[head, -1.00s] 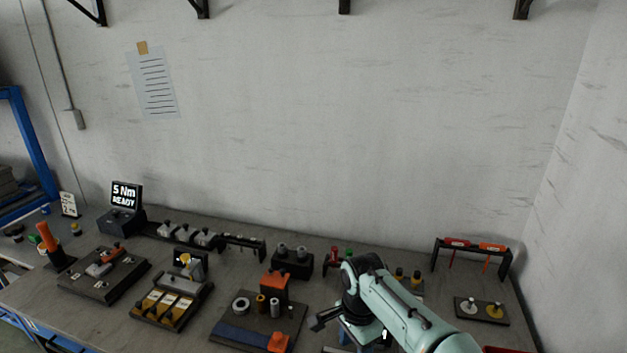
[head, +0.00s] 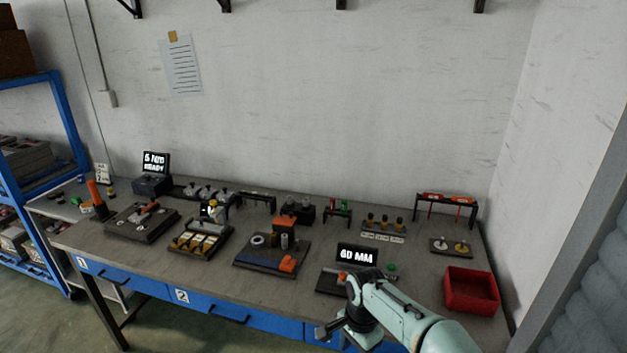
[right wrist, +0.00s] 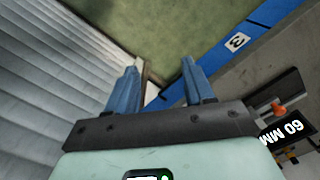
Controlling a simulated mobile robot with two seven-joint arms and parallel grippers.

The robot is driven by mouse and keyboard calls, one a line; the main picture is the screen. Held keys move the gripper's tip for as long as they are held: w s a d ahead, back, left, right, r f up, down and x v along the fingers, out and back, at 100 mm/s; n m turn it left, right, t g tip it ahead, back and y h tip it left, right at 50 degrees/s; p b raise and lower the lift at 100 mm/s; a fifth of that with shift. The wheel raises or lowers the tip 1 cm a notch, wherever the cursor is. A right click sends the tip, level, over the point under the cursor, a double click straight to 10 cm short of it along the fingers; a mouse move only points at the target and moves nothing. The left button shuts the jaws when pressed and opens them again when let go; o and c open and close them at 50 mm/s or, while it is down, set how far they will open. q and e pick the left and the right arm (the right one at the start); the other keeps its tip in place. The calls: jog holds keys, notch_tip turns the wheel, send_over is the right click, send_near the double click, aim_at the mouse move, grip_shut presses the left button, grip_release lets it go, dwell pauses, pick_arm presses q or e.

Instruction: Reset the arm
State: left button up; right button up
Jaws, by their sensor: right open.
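My right arm comes in from the lower right of the head view, over the bench's front edge. Its gripper (head: 328,329) points left there. In the right wrist view the gripper (right wrist: 160,80) has two blue fingers spread wide apart with nothing between them. The fingers point over green floor near the bench front with its "3" label. My left gripper does not show in any view.
The grey bench (head: 150,262) holds several fixtures. A "60 MM" display (head: 357,256) stands close behind my right arm, and a red bin (head: 471,290) is to its right. A tool rack (head: 446,203) is at the back right. A blue shelf (head: 62,150) stands left.

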jog(key=s+d+f+n+g+y, duration=0.15)
jog(key=s+f, duration=0.25)
jog(key=f, duration=0.8)
jog(key=s+d+f+n, duration=0.1)
jog(key=s+f+n, duration=0.15)
jog(key=f, duration=0.85)
jog(key=s+f+n+y, duration=0.1)
jog(key=s+f, duration=0.4)
jog(key=s, duration=0.6)
jog(key=s+f+n+y, duration=0.1)
jog(key=s+f, duration=0.4)
jog(key=s, duration=0.7)
jog(key=shift+d+f+n+t, duration=0.15)
jog(key=shift+d+n+t, duration=0.15)
jog(key=shift+n+t, duration=0.15)
